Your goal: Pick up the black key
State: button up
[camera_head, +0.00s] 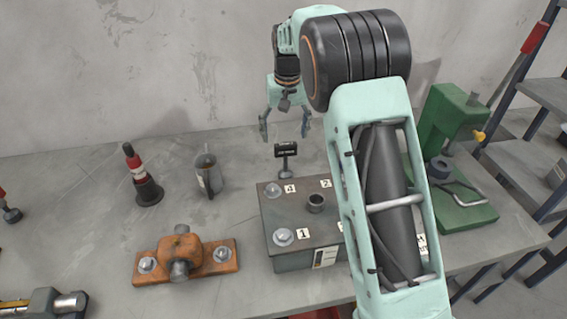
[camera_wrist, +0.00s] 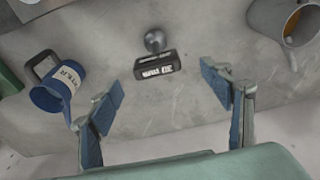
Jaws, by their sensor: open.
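The black key (camera_head: 286,150) has a dark rectangular head with pale lettering, set on a short stem over a rounded grey end. It is on the table behind the grey numbered box. In the wrist view the key (camera_wrist: 158,62) lies between and beyond my fingertips, its head nearer to me and its rounded end farther off. My gripper (camera_head: 285,128) is open and empty, above and behind the key in the head view. In the wrist view both blue-padded fingers of my gripper (camera_wrist: 161,80) are spread wide, apart from the key.
The grey box (camera_head: 292,262) with numbered bolts stands in front of the key. A grey mug (camera_head: 207,175) and a red-black cone (camera_head: 142,175) are to its left. A green press (camera_head: 452,160) is at right. The wrist view shows a blue labelled jug (camera_wrist: 62,88).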

aim_at(286, 144)
jog(key=f, duration=0.2)
jog(key=w+f+p, duration=0.1)
jog(key=f, duration=0.4)
jog(key=shift+w+d, duration=0.15)
jog(key=c, duration=1.3)
jog(key=shift+r, duration=0.15)
jog(key=shift+c, duration=0.2)
